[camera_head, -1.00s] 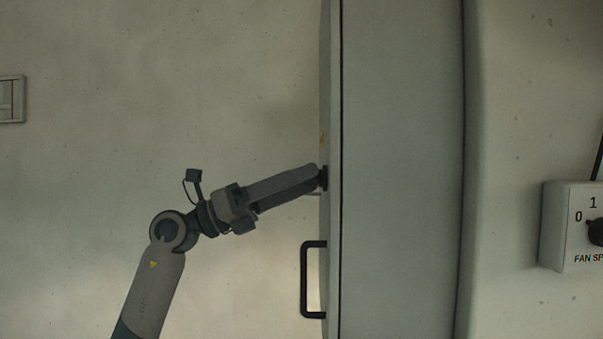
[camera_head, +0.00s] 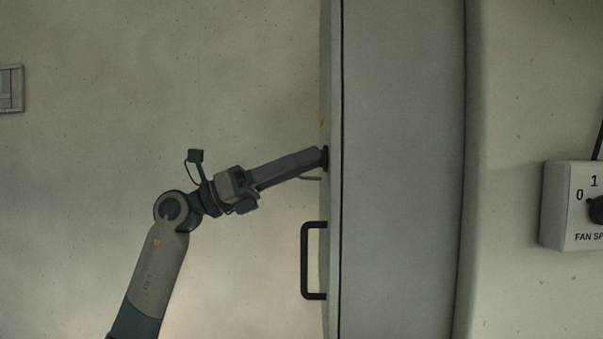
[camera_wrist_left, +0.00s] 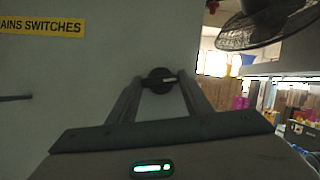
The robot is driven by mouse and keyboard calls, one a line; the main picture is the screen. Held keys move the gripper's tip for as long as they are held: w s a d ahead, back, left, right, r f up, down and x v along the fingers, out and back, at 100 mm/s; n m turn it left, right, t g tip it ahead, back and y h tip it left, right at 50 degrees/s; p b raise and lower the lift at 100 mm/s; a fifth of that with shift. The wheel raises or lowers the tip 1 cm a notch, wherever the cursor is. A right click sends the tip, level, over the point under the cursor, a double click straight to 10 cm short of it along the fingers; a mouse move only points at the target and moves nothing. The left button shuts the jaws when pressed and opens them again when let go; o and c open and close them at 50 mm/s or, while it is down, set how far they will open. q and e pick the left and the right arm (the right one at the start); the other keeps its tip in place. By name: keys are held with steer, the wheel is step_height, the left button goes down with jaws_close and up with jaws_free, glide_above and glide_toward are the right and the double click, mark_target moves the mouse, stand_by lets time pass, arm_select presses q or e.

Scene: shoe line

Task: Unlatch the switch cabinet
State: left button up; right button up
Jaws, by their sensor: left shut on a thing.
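The switch cabinet (camera_head: 400,200) is a tall grey box seen nearly edge-on, with its door face on the left. A round black latch knob (camera_wrist_left: 158,80) with a pale mark sits on that face. My left gripper (camera_head: 322,158) reaches in from the left and is shut on the knob; the left wrist view shows its two fingers (camera_wrist_left: 159,84) on either side of it. The knob is mostly hidden by the fingertips in the head view. A black pull handle (camera_head: 304,260) stands out from the door below the gripper. My right gripper is not in view.
A yellow label reading "AINS SWITCHES" (camera_wrist_left: 41,26) is on the door. A white fan speed box (camera_head: 570,215) is on the wall at right. A fan (camera_wrist_left: 268,22) hangs at upper right in the wrist view. The space left of the door looks clear apart from my arm.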

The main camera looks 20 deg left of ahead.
arm_select(q)
steer(key=m+g+b, duration=0.2)
steer(key=m+b, duration=0.1)
steer(key=m, duration=0.1)
steer(key=shift+w+m+h+b, duration=0.1)
steer(key=shift+m+h+b, duration=0.2)
steer(key=shift+m+h, duration=0.1)
steer(key=o, duration=1.1)
steer(key=shift+c, duration=0.2)
steer(key=shift+a, duration=0.15)
